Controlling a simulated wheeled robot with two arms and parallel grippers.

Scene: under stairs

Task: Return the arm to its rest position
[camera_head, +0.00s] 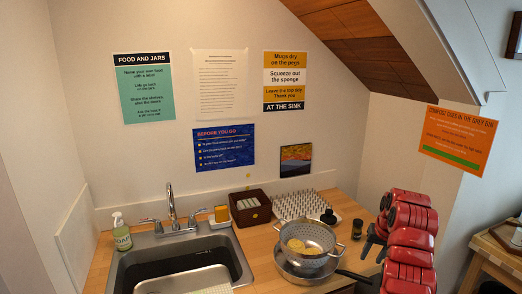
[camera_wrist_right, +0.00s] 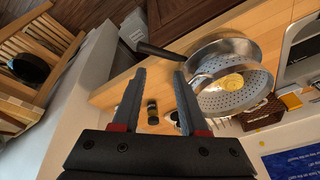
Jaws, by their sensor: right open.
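My red right arm comes in at the right of the head view. Its dark gripper (camera_head: 372,244) is over the right part of the wooden counter, to the right of the metal colander (camera_head: 318,236). In the wrist view my right gripper (camera_wrist_right: 160,82) is open, with nothing between its fingers. The colander (camera_wrist_right: 240,102) holds yellow pieces and sits on a pan (camera_head: 290,270), whose dark handle points right toward the arm. The colander and pan lie beyond the fingers in the wrist view, apart from them. My left gripper is not in view.
A sink (camera_head: 180,262) with a faucet and soap bottle (camera_head: 121,232) is at the left. A brown box (camera_head: 250,207), a peg rack (camera_head: 296,204) and small dark jars (camera_head: 357,229) stand behind the colander. A sloped stair underside hangs above at the right.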

